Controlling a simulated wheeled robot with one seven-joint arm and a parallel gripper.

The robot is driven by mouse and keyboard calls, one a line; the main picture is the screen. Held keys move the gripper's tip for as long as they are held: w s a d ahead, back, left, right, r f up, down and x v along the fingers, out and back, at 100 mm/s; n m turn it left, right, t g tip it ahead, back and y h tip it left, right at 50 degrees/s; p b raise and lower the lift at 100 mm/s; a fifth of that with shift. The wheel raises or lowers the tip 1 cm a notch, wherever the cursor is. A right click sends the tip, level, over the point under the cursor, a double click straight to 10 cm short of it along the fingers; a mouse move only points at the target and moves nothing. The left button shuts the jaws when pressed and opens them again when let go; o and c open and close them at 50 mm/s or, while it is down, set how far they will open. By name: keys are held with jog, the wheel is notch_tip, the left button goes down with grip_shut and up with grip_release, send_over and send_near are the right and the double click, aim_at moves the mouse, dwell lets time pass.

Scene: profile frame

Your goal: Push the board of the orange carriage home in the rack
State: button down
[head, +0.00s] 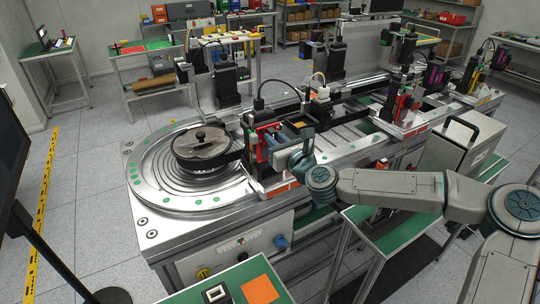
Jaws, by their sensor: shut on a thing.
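A carriage with a bright orange plate (283,188) on its front stands on the near straight of the oval track, right of the round lidded turntable. Its rack is a dark frame with red and blue parts (260,150). My gripper (283,146) reaches in from the right at the height of this rack, against its right side. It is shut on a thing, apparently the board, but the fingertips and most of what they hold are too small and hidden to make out. I cannot tell how deep the board sits in the rack.
A dark round lidded unit (201,146) sits left of the carriage. Another carriage with red parts (402,108) stands farther right on the track (340,135). A grey box (463,140) stands near my arm. A green-topped table (228,277) in front holds an orange square (260,289).

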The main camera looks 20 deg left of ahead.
jog(key=shift+r, duration=0.6)
